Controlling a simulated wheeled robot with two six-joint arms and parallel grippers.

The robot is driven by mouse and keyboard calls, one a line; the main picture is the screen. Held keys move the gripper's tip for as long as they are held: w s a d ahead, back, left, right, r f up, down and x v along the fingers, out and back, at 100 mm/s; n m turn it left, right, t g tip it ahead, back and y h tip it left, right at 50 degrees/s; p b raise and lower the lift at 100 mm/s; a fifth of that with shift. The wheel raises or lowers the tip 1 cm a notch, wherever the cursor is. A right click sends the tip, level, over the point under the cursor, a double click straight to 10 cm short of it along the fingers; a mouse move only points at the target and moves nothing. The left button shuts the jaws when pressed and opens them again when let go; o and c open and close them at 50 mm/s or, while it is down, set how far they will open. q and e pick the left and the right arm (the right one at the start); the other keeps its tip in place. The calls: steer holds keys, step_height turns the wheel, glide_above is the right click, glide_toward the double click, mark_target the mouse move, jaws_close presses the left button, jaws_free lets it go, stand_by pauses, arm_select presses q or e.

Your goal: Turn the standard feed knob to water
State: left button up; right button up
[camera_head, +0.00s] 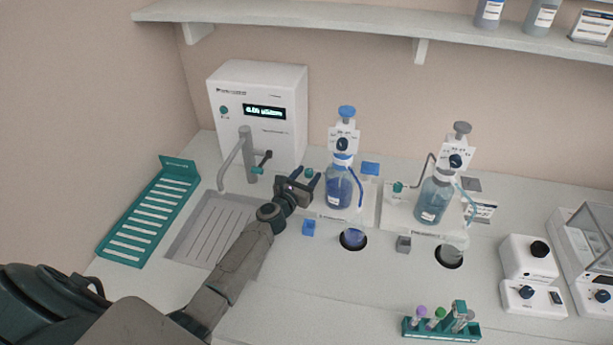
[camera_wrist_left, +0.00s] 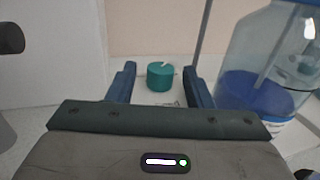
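My left gripper (camera_head: 299,177) is open beside the blue-topped bottle (camera_head: 339,188). A teal round knob (camera_head: 309,172) shows at its fingertips. In the left wrist view the knob (camera_wrist_left: 160,77) has a pale mark on top and appears between the open fingers (camera_wrist_left: 160,88), with a gap on each side; I cannot tell its depth relative to the tips. A second teal knob (camera_head: 398,187) is left of the grey-topped bottle (camera_head: 433,203). The labels are too small to read, so I cannot tell which knob is the standard feed. My right gripper is not in view.
A white dispenser (camera_head: 258,90) with a grey spout (camera_head: 248,150) stands behind the sink (camera_head: 210,228). The blue-topped bottle (camera_wrist_left: 262,70) stands close right of the fingers in the wrist view. A tube rack (camera_head: 440,329) stands on the front counter, and a shelf (camera_head: 350,23) runs above.

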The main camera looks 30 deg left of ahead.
arm_select(q)
steer(key=s, duration=1)
steer(key=shift+s+a, duration=0.1)
steer(key=shift+s, duration=0.3)
steer(key=shift+f, duration=0.1)
